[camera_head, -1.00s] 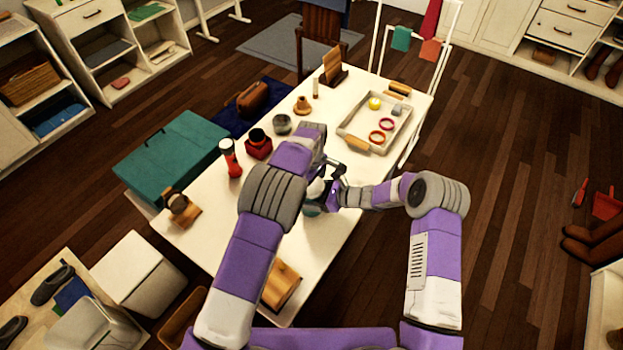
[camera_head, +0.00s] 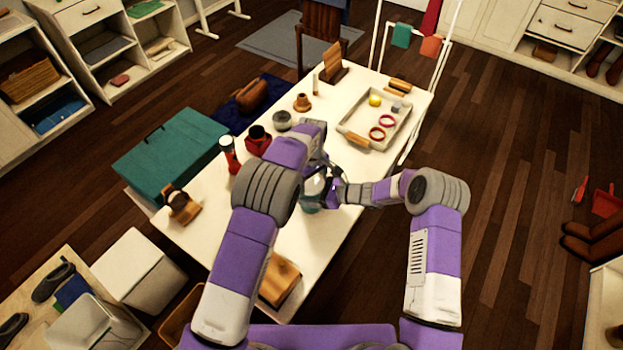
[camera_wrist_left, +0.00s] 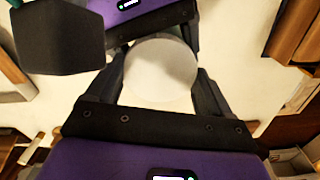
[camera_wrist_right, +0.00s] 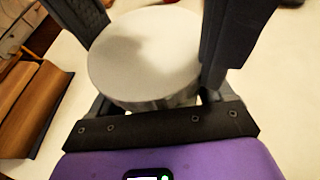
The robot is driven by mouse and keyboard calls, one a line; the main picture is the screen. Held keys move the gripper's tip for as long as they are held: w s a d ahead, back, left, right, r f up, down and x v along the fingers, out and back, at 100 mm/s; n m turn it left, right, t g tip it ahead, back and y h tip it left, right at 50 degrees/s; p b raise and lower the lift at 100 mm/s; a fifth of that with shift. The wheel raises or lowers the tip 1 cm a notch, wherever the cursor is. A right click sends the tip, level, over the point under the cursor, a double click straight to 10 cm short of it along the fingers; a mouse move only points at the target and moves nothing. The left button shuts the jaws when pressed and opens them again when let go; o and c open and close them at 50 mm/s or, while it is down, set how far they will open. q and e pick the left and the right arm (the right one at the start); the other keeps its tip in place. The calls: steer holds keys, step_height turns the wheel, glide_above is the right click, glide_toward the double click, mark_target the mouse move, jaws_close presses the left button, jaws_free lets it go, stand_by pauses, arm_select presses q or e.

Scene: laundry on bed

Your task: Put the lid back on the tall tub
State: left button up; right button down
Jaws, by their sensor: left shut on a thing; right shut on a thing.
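The tall tub (camera_head: 309,206) stands near the middle of the white table, bluish at its base and partly hidden by my arms. The pale round lid (camera_wrist_left: 160,72) lies between the fingers of my left gripper (camera_wrist_left: 160,85), which is shut on it. In the right wrist view a pale disc, seemingly the lid (camera_wrist_right: 143,52), covers the tub's top. My right gripper (camera_wrist_right: 150,45) is shut around the tub from the right. I cannot tell whether the lid is fully seated. In the head view my left forearm hides the left fingertips.
A tray (camera_head: 350,128) with rings and a yellow piece lies at the table's far right. A red-and-black bottle (camera_head: 229,155), a red jar (camera_head: 257,141) and a grey pot (camera_head: 282,121) stand left. A wooden block (camera_head: 281,283) sits at the near edge.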

arm_select(q)
steer(key=o, duration=1)
steer(key=shift+o, duration=0.2)
steer(key=shift+r, duration=0.1)
steer(key=shift+r, duration=2.2)
steer(key=shift+a+r+n, duration=0.1)
steer(key=shift+r+n, duration=0.35)
steer(key=shift+n, duration=0.15)
steer(key=shift+r+n, duration=1)
steer(key=shift+r, duration=0.25)
